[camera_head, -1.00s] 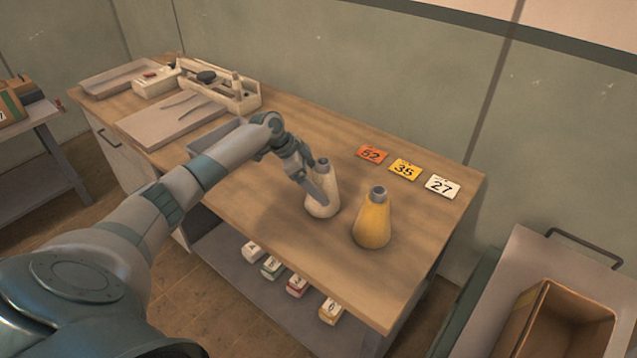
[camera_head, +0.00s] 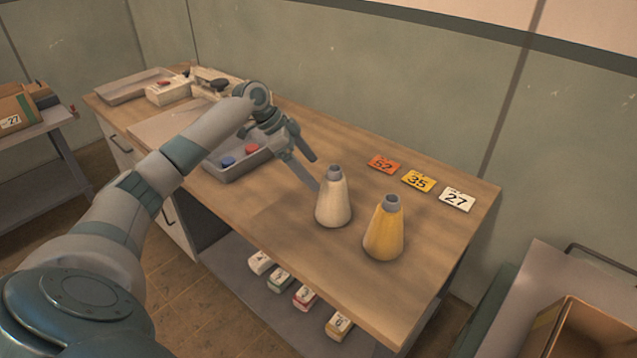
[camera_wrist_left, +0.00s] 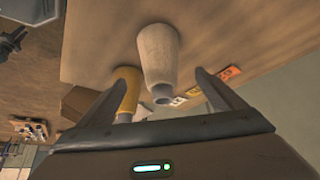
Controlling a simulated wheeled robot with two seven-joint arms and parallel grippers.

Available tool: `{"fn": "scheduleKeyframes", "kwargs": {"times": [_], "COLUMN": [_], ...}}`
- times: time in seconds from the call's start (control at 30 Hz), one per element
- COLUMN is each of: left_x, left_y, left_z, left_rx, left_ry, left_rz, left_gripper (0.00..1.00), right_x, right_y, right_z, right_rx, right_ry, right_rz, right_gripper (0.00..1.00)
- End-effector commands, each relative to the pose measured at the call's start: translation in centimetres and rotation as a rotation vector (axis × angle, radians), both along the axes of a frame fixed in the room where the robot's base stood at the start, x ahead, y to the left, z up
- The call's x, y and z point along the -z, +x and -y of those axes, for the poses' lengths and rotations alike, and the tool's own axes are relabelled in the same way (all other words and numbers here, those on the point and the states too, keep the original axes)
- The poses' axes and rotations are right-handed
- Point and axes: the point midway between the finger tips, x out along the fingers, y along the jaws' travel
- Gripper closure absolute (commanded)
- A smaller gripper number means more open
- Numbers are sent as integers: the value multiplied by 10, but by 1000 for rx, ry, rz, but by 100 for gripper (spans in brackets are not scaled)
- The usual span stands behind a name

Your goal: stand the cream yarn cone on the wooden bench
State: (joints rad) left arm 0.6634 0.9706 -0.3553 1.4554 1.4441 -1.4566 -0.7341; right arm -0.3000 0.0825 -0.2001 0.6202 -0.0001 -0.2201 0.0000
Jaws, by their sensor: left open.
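The cream yarn cone (camera_head: 333,203) stands upright on the wooden bench (camera_head: 290,225). A yellow yarn cone (camera_head: 384,232) stands upright to its right. My left gripper (camera_head: 316,172) is open and empty, just left of the cream cone's upper part and apart from it or nearly so. In the left wrist view the cream cone (camera_wrist_left: 158,60) appears ahead of the spread fingers (camera_wrist_left: 160,100), with nothing between them. The yellow cone (camera_wrist_left: 124,90) shows there to its left. My right gripper is not in view.
Orange, yellow and white number cards (camera_head: 419,181) lie along the back edge. Small boxes (camera_head: 304,297) stand on the lower shelf. A cardboard box (camera_head: 570,335) is on the right.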

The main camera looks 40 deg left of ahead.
Motion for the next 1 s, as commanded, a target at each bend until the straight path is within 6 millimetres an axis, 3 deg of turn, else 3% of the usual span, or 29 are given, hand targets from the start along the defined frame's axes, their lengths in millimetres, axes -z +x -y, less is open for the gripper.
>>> {"fn": "scheduleKeyframes", "kwargs": {"times": [0.27,1.0], "left_x": [-16,-16], "left_y": [-6,-6], "left_z": [-8,-8], "left_rx": [0,0], "left_ry": [-1,-1], "left_rz": [1,1], "left_gripper": [11,11], "right_x": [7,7], "right_y": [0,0], "right_z": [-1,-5], "right_rx": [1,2], "right_ry": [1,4], "right_rz": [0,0], "right_gripper": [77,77]}}
